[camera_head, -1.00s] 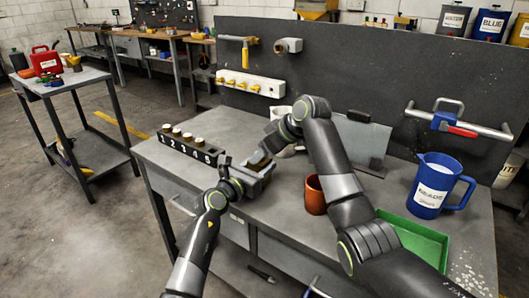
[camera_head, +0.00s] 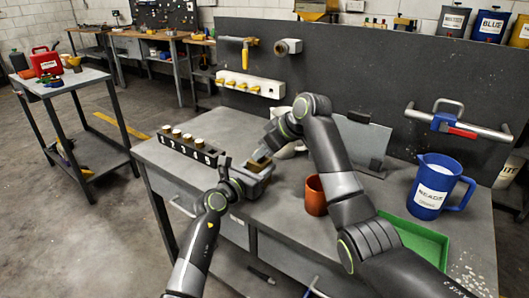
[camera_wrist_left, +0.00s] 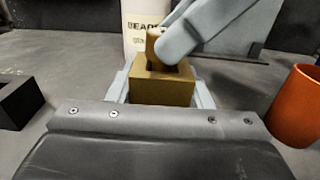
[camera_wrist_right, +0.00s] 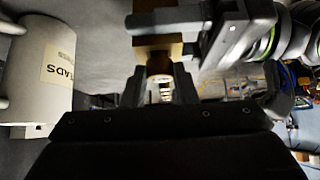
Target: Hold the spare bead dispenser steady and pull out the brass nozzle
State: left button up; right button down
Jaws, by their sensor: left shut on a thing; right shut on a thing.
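The spare bead dispenser (camera_wrist_left: 162,90) is a brass-coloured block between my left gripper's two pale fingers, standing upright in the left wrist view. My left gripper (camera_head: 250,176) is shut on it above the bench. The brass nozzle (camera_wrist_left: 154,46) rises from the top of the block. My right gripper (camera_head: 262,155) comes in from above and is shut on the nozzle; its fingers cover part of it. In the right wrist view the nozzle (camera_wrist_right: 159,66) sits between the fingertips, against the block. How deep the nozzle sits is hidden.
An orange cup (camera_head: 316,195) stands right of the dispenser. A white container (camera_wrist_right: 40,70) stands close behind. A black numbered rack (camera_head: 187,147) is at the left. A blue jug (camera_head: 436,185) and green tray (camera_head: 418,240) are at the right. The upright panel borders the bench.

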jog(key=shift+r, duration=0.35)
jog(key=shift+r, duration=2.6)
pick_arm(q)
jog(key=o, duration=1.5)
